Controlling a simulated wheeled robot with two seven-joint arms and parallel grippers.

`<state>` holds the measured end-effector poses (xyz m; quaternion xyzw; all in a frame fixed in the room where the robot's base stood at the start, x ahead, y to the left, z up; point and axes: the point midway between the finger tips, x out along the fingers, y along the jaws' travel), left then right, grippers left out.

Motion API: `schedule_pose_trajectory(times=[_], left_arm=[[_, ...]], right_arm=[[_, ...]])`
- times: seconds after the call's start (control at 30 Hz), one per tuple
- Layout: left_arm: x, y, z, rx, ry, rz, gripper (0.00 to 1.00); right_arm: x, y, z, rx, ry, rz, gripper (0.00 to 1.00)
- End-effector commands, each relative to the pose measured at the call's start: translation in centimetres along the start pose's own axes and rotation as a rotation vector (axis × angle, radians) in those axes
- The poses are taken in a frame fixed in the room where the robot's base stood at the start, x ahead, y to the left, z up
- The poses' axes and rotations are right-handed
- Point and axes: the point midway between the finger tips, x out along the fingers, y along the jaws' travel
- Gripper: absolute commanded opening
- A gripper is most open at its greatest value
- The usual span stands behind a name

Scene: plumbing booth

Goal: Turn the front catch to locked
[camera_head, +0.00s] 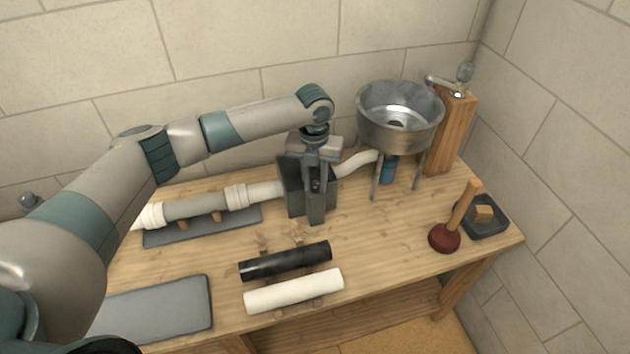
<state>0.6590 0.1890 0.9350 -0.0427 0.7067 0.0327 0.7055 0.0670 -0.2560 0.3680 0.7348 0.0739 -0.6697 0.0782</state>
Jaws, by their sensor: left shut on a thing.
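My left gripper (316,205) points down at the middle of the bench, in front of a dark grey block (290,172) on the pipe line. It is shut on a small part at the block's front, which seems to be the front catch. The fingers hide that part, so I cannot tell which way it is turned. The grey pipe (195,208) with white couplings runs into the block from the left. A white bent pipe (356,163) leads from the block's right side toward the metal basin (400,125). My right gripper is not in view.
A black tube (285,262) and a white tube (293,291) lie in front of the gripper. A grey mat (155,308) is at front left. A plunger (446,237), a dark tray (492,226) and a wooden post (453,130) stand right. Bare bench lies between gripper and plunger.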

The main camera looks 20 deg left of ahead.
Motion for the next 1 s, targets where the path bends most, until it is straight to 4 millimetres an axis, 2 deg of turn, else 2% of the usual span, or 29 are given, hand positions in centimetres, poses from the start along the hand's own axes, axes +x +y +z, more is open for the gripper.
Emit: schedule_pose_trajectory(times=[0.1,0.13,0.2,0.67,0.87,1.0], left_arm=[[-0.4,-0.1,0.4,0.0,-0.012,-0.004,0.02],[-0.4,-0.1,0.4,0.0,-0.012,-0.004,0.29],[-0.4,-0.1,0.3,0.0,-0.01,-0.004,0.42],[-0.7,-0.1,0.2,-0.001,-0.006,-0.003,0.42],[-2.7,0.0,0.2,-0.001,-0.007,-0.003,0.42],[-5.0,-0.1,0.3,-0.001,-0.008,-0.003,0.42]], right_arm=[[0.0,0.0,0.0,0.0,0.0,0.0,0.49],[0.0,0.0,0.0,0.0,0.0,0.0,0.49],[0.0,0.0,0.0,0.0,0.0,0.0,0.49],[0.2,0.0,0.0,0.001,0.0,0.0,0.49],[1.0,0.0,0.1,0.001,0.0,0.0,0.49],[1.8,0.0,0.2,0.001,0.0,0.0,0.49]])
